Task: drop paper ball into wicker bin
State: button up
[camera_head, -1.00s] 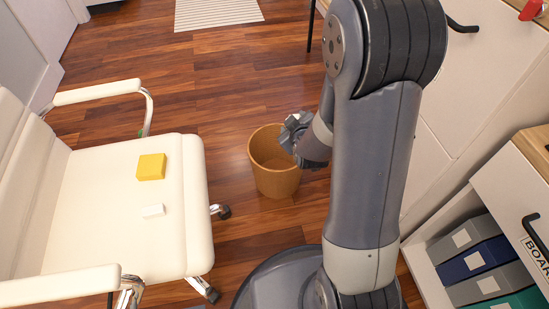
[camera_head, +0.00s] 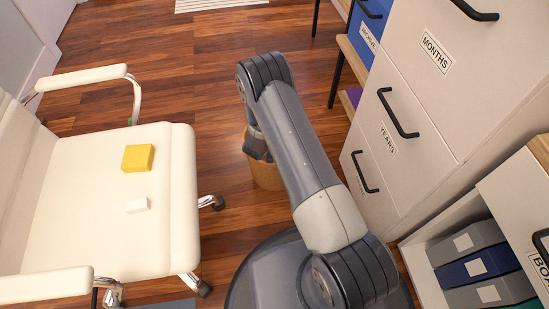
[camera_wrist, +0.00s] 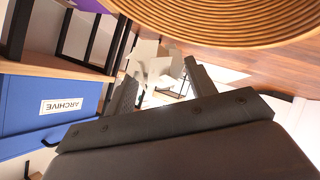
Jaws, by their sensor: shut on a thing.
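The tan wicker bin (camera_head: 266,178) stands on the wood floor in the head view, right of the white chair. My arm hides much of it, including most of its opening. In the wrist view its ribbed side (camera_wrist: 235,22) fills the top edge. My gripper (camera_wrist: 165,82) is shut on the white, crumpled paper ball (camera_wrist: 150,52), which shows between and beyond the fingers. In the head view the gripper is mostly hidden behind my arm at the bin; the ball does not show there. I cannot tell its exact height over the rim.
Cabinets with drawers (camera_head: 400,130) line the right. A blue archive box (camera_wrist: 40,105) is at left in the wrist view. Open floor lies beyond the bin.

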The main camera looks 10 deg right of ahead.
notch_tip(320, 180, down, 6)
jog(key=b, duration=0.3)
jog(key=shift+f+b, duration=0.15)
jog(key=shift+b, duration=0.25)
jog(key=o, duration=1)
jog(key=shift+o, duration=0.2)
jog(key=p+v, duration=0.3)
jog(key=v, duration=0.8)
jog(key=shift+w+d+f, duration=0.1)
jog(key=shift+w, duration=0.05)
